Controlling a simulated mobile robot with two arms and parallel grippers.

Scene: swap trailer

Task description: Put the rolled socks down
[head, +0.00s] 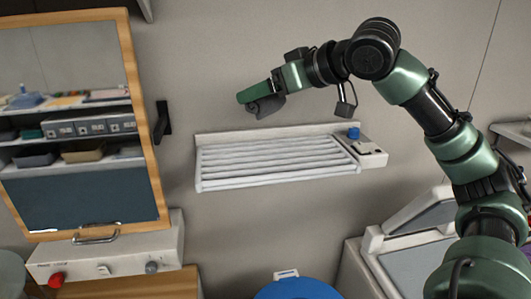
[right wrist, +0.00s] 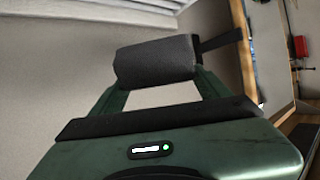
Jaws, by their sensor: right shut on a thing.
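The rolled socks (right wrist: 155,62) are a dark grey bundle held between the two fingers of my right gripper (right wrist: 158,66) in the right wrist view. In the head view my right gripper (head: 258,95) is at upper middle, its arm coming in from the right. There the socks (head: 268,107) show as a grey lump at the fingers. They appear above the white slatted rack (head: 275,182) on the wall, with a visible gap in the picture. My left gripper is not in view.
A small blue knob (head: 353,133) stands on the rack's right end. A blue round lid (head: 297,290) is at bottom middle. A white machine (head: 415,240) stands at lower right.

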